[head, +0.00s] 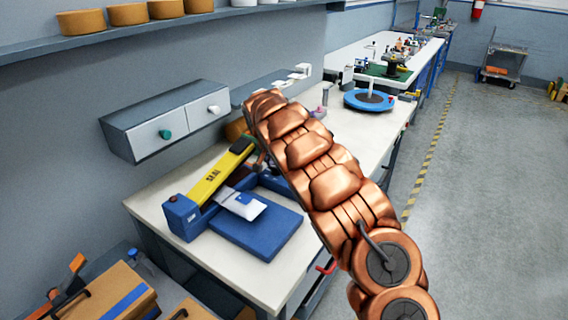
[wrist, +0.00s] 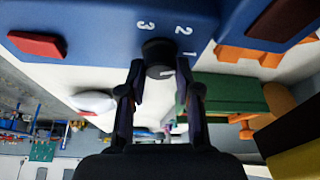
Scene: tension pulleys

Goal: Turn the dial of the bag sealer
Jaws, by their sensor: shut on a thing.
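The bag sealer (head: 212,178) stands on the white bench in the head view, with a yellow arm marked SEAL and a blue body. In the wrist view its blue face (wrist: 95,25) fills the top, with a red switch (wrist: 37,45) at left. The black round dial (wrist: 157,50) sits on this face beside the printed numbers 1, 2 and 3, with a small pale mark low on it. My gripper (wrist: 161,68) has one finger on each side of the dial and is shut on it. In the head view my copper arm hides the dial and gripper.
A blue pad (head: 258,232) and a white pouch (head: 242,204) lie at the sealer's front. A grey drawer unit (head: 165,118) is on the wall behind. A blue turntable (head: 368,100) stands farther along the bench.

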